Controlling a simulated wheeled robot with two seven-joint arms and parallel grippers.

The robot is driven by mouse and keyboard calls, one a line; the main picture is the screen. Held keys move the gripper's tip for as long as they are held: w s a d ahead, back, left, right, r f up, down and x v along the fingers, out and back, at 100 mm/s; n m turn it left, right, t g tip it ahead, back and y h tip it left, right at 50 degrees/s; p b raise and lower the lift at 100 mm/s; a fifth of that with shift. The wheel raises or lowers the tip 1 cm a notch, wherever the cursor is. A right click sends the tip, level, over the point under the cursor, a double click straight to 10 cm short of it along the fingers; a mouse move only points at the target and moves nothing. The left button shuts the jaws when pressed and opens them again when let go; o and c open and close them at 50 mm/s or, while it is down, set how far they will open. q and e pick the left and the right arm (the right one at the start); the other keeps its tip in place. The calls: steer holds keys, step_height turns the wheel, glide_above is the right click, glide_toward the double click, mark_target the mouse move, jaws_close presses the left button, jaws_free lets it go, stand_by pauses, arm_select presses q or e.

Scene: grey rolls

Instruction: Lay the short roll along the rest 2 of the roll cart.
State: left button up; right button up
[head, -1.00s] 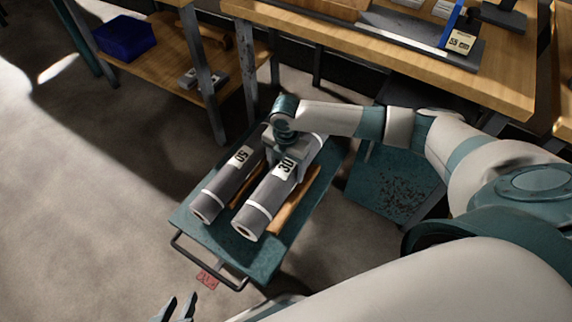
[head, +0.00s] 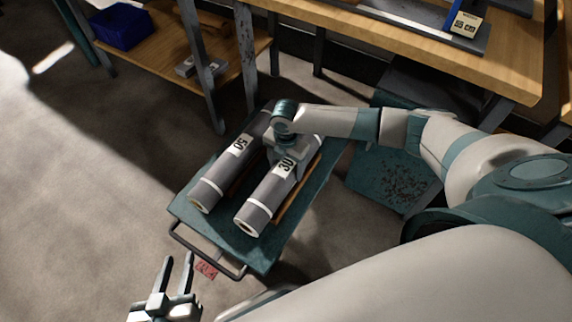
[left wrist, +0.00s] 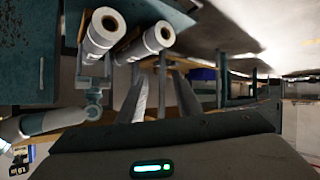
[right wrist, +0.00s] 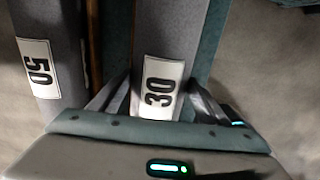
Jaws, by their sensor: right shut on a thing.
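The grey roll marked 30 (head: 265,200) has white bands and lies lengthwise at the cart's right side, along a wooden strip (head: 298,192). Whether it touches the strip I cannot tell. My right gripper (head: 287,157) is shut on it from above, a finger on each side of its label in the right wrist view (right wrist: 158,88). A second grey roll, marked 50 (head: 222,172), lies parallel on its left. The teal roll cart (head: 262,257) is under both. My left gripper (head: 174,272) is open and empty near the cart's handle.
The cart's handle (head: 205,262) faces me. A wooden workbench (head: 400,40) stands behind on the right. A low shelf with a blue bin (head: 122,27) is at the upper left. The floor left of the cart is clear.

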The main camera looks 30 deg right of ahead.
arm_select(q)
steer(key=shift+w+d+r+t, duration=0.3)
steer(key=shift+w+r+t, duration=0.15)
steer(key=shift+r, duration=0.25)
arm_select(e)
steer(key=shift+f, duration=0.5)
steer(key=o, duration=1.6)
steer(key=shift+r, duration=0.45)
step_height(320, 180, up, 8)
steer(key=shift+f+p, duration=0.1)
steer(key=shift+p, duration=0.8)
arm_select(q)
steer(key=s+a+f+g+y+p, duration=0.1)
steer(key=s+a+f+g, duration=0.3)
steer(key=s+f+g, duration=0.1)
steer(key=shift+s+a+f+y, duration=0.2)
steer(key=shift+s+f+y, duration=0.15)
steer(key=shift+f, duration=0.3)
arm_select(e)
step_height(320, 180, up, 9)
steer(key=shift+f, duration=0.15)
arm_select(q)
steer(key=shift+w, duration=0.1)
arm_select(e)
steer(key=shift+a, duration=0.1)
